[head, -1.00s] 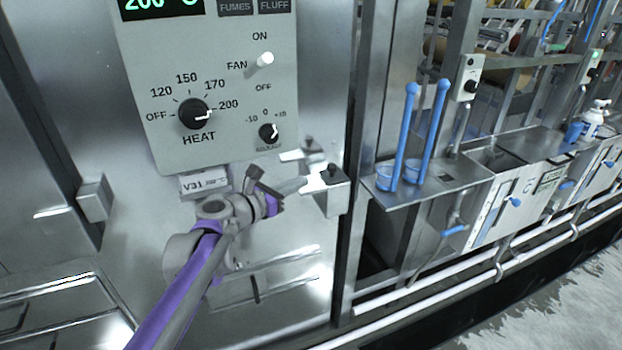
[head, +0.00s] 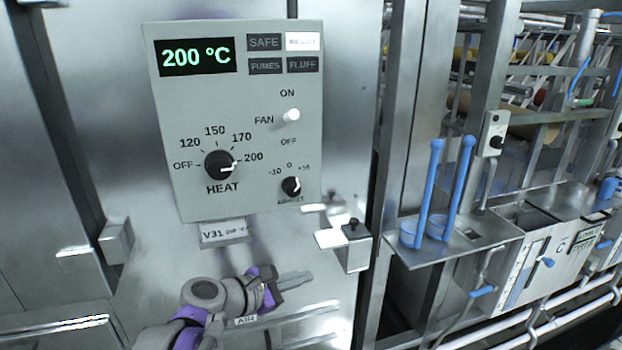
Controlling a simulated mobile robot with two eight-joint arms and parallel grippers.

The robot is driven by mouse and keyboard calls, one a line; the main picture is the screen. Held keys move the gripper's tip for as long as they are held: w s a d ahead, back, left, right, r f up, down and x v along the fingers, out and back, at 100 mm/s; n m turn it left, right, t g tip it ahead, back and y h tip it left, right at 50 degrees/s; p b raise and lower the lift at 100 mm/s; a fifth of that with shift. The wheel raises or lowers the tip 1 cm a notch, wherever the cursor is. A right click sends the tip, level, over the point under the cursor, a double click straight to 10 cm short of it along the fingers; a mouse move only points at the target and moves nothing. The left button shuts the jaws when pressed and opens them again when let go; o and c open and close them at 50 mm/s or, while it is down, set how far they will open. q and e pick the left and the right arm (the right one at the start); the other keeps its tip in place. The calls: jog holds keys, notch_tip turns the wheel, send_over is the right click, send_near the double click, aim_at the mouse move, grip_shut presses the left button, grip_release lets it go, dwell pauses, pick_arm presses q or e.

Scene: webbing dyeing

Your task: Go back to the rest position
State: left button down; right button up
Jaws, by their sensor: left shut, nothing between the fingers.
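My left gripper (head: 295,279) is shut and empty in the lower middle of the head view. It is in front of the steel cabinet, below the grey control panel (head: 185,120) and the V31 label (head: 223,232). It looks apart from both of them. The heat knob (head: 220,165) points to 200, and the display (head: 196,57) reads 200 °C. The fan switch (head: 291,115) is a white toggle beside the word FAN. My right gripper is not in view.
A small metal bracket block (head: 352,240) juts from the cabinet right of my left gripper. A steel shelf (head: 460,250) with two blue-handled tools (head: 425,190) stands farther right. White pipes (head: 560,325) run along the lower right.

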pick_arm(q)
jog(key=s+a+f+m+g+y, duration=0.2)
jog(key=s+a+f+m+y, duration=0.3)
jog(key=s, duration=0.8)
jog(key=s+a+f+m+g+y, duration=0.2)
jog(key=s+a+f+m+y, duration=0.3)
jog(key=s+a+f+m, duration=0.4)
jog(key=s+f+m, duration=0.4)
jog(key=m, duration=0.3)
jog(key=shift+a+f, duration=0.35)
jog(key=shift+s, duration=0.1)
